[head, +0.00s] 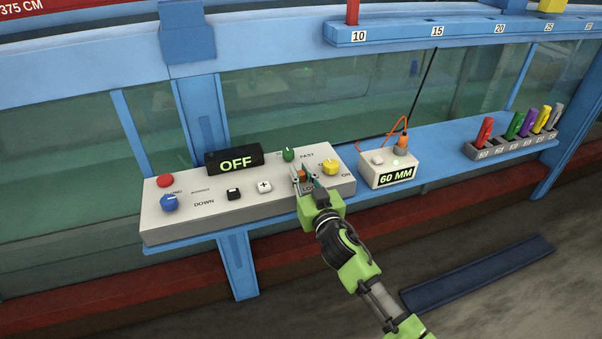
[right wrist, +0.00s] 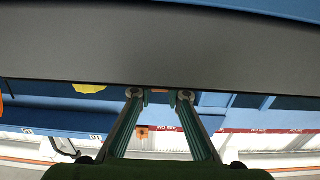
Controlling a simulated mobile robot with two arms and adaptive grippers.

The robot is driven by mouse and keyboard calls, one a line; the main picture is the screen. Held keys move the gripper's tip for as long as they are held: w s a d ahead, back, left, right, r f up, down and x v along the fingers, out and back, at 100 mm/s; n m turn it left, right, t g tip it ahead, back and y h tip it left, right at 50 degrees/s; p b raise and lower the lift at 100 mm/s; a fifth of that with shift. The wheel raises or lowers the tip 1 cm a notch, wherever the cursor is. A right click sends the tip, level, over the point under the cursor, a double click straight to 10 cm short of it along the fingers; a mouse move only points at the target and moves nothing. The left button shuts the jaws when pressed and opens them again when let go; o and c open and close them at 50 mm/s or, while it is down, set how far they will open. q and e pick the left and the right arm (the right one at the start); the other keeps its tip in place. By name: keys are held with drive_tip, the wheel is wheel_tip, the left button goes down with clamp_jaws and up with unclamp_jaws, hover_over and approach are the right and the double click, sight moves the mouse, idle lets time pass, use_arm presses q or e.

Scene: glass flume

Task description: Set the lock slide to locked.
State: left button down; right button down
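The lock slide (head: 302,174) shows as a small orange piece on the front right of the grey control panel (head: 220,215), by a label that my gripper partly covers. My right gripper (head: 304,177) is at the panel top with its fingertips on either side of the orange piece. In the right wrist view the tips of my right gripper (right wrist: 160,95) are close together, with a bit of orange between them. It looks shut on the slide. The slide's exact position along its track is hidden. My left gripper is not in view.
The panel also has a black OFF display (head: 234,161), a red button (head: 165,181), and blue (head: 169,203), green (head: 288,155) and yellow (head: 331,167) knobs. A 60 MM box (head: 388,170) and a rack of coloured pieces (head: 510,145) stand right. Glass rises behind.

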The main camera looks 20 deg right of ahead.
drive_tip(key=shift+d, duration=1.2)
drive_tip(key=c, duration=1.9)
unclamp_jaws()
drive_tip(key=shift+d, duration=0.1)
drive_tip(key=s, duration=1.2)
drive_tip(key=shift+d, duration=0.1)
